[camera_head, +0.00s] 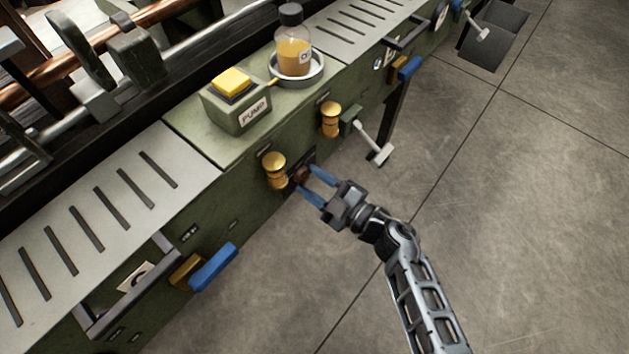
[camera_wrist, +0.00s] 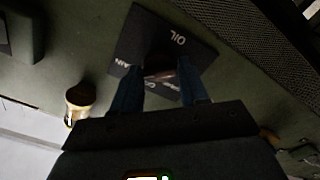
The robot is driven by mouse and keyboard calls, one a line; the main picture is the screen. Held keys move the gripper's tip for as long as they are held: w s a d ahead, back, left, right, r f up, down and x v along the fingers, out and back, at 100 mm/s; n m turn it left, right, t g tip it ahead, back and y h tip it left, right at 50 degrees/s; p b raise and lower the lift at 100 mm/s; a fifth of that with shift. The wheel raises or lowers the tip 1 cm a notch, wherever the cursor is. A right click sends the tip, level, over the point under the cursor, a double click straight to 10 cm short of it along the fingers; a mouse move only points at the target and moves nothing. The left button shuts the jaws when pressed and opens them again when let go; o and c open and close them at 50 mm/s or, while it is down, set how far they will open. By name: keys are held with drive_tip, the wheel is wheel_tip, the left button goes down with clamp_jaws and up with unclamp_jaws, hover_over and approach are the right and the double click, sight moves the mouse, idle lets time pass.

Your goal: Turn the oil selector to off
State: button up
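The oil selector is a dark reddish-brown knob (camera_head: 300,175) on the green machine's front, beside a brass knob. In the wrist view its dark label plate (camera_wrist: 178,40) reads "OIL"; more lettering, partly hidden, shows below. The knob's handle (camera_wrist: 160,75) shows dimly between my fingers. My gripper (camera_head: 311,183) has blue fingers spread apart at the selector, one on each side of the knob. In the wrist view, my gripper (camera_wrist: 160,75) looks open; whether either finger touches the knob is too dark to tell. The selector's exact setting is not readable.
Two brass knobs (camera_head: 275,170) (camera_head: 330,119) flank the selector's area. A white-handled lever (camera_head: 374,146) sticks out to the right. A yellow-topped PUMP box (camera_head: 236,105) and an oil bottle (camera_head: 293,55) stand above. The floor is clear.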

drive_tip(key=c, duration=0.6)
drive_tip(key=shift+n, duration=0.3)
drive_tip(key=n+b, duration=0.3)
drive_tip(key=n, duration=0.6)
idle(0.4)
drive_tip(key=o, duration=1.1)
drive_tip(key=shift+c, duration=0.2)
drive_tip(key=shift+d, duration=0.1)
